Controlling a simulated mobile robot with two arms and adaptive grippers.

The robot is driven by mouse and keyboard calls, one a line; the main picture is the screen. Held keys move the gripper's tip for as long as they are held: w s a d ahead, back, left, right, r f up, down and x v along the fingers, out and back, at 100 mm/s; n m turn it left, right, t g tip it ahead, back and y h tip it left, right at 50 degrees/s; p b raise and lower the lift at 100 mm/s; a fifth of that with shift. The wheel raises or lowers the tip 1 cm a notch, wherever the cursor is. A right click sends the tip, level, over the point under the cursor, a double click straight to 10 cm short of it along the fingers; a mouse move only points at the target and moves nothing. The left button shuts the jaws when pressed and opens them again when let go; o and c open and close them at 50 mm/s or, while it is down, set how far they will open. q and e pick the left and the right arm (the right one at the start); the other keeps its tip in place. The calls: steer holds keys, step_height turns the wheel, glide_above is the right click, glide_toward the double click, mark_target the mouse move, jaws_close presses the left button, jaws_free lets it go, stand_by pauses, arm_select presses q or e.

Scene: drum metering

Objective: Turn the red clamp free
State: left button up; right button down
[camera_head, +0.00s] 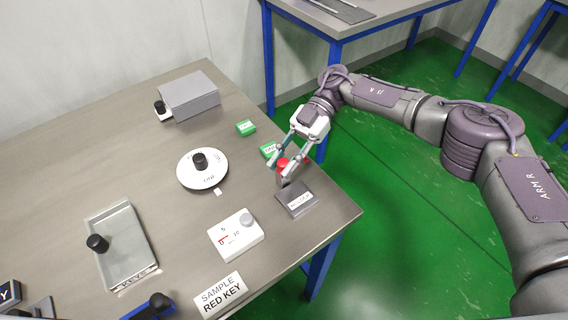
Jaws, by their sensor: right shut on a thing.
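The red clamp (283,163) sits near the right edge of the table, at the far end of a small dark labelled block (297,199). My right gripper (285,163) reaches down from the upper right and is shut on the red clamp, with its fingers on either side of it. The fingers hide part of the clamp, so how it is turned cannot be told. My left gripper is not in view.
The table's right edge is close.

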steer(key=c, duration=0.9)
jaws_free()
steer(key=shift+c, duration=0.2)
steer(key=v, duration=0.6)
steer(key=shift+a, duration=0.1)
steer(key=shift+v, duration=0.75)
steer(key=shift+s, duration=0.1)
